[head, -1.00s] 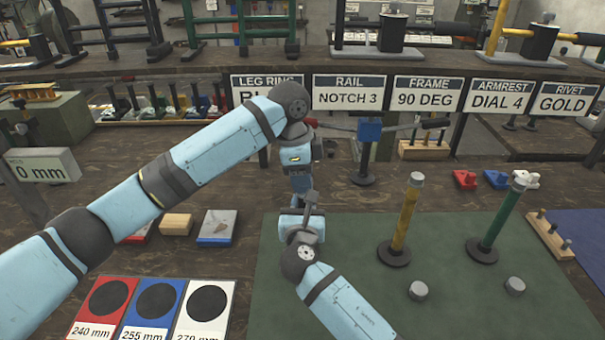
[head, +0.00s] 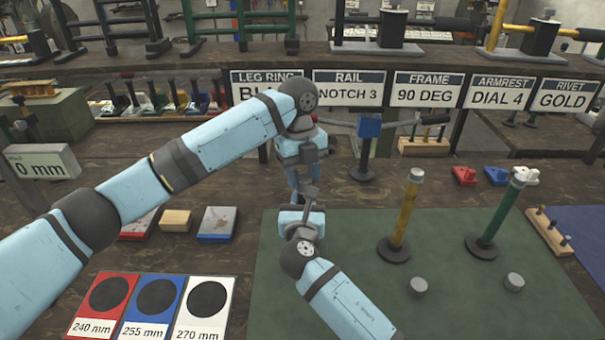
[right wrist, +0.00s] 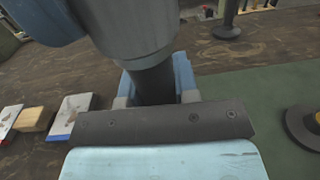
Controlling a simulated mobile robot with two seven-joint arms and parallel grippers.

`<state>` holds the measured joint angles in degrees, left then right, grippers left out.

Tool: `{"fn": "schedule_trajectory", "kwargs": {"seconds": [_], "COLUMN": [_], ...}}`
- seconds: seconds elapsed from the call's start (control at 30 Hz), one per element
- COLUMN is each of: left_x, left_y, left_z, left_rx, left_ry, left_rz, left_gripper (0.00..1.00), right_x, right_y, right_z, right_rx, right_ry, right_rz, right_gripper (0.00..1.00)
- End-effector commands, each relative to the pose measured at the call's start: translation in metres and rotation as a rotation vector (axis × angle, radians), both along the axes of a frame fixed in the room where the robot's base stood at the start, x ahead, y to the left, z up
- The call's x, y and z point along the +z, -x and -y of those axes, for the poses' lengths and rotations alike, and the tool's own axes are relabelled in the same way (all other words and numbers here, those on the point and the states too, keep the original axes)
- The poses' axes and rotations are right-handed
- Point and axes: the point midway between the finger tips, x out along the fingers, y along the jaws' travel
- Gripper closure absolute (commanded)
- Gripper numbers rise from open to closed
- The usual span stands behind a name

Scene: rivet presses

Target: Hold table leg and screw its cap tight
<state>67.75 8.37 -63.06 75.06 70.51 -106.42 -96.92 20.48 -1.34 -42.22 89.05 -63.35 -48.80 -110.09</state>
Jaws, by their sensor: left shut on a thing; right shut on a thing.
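My left gripper (head: 304,186) points down at the left edge of the green mat, directly above my right gripper (head: 301,214). The right gripper is shut around a dark upright table leg, which shows between its fingers in the right wrist view (right wrist: 153,84). A yellow leg (head: 405,215) and a green leg (head: 499,218) stand upright on round black bases, each with a grey top. Two loose grey caps, a left one (head: 418,285) and a right one (head: 514,282), lie on the mat.
The green mat (head: 350,235) has free room between the arms and the yellow leg. A stand with a blue block (head: 369,127) and side handles rises behind. Red, blue and white length cards (head: 157,297) lie left. A wooden peg rack (head: 549,232) is at right.

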Motion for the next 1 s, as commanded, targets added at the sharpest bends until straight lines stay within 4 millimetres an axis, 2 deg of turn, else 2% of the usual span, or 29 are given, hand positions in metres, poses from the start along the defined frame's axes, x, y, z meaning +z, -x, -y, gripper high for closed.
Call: {"fn": "schedule_trajectory", "kwargs": {"seconds": [0.3, 0.5, 0.63, 0.9, 0.93, 1.0], "left_x": [0.0006, 0.0001, -0.0004, -0.0004, -0.0004, -0.0004], "left_y": [-0.0003, 0.0003, 0.0006, 0.0006, 0.0006, 0.0006], "left_z": [0.0016, 0.0021, 0.0022, 0.0022, 0.0022, 0.0022], "left_rx": [-0.729, -1.063, -1.145, -1.151, -1.151, -1.151], "left_ry": [-0.002, -0.001, 0.000, 0.001, 0.001, 0.001], "left_rz": [0.001, 0.000, -0.002, -0.001, -0.001, -0.001], "left_gripper": [0.81, 0.81, 0.81, 0.81, 0.57, 0.41], "right_x": [-0.0006, -0.0007, -0.0007, -0.0007, -0.0007, -0.0007], "right_y": [0.0001, 0.0001, 0.0001, 0.0000, 0.0000, 0.0000], "right_z": [0.0001, 0.0001, 0.0001, 0.0001, 0.0001, 0.0001], "right_rx": [0.000, 0.000, 0.000, 0.000, 0.000, 0.000], "right_ry": [0.001, 0.001, 0.001, 0.001, 0.001, 0.001], "right_rz": [-0.001, -0.001, -0.001, -0.001, -0.001, -0.001], "right_gripper": [1.00, 1.00, 1.00, 1.00, 1.00, 1.00]}}
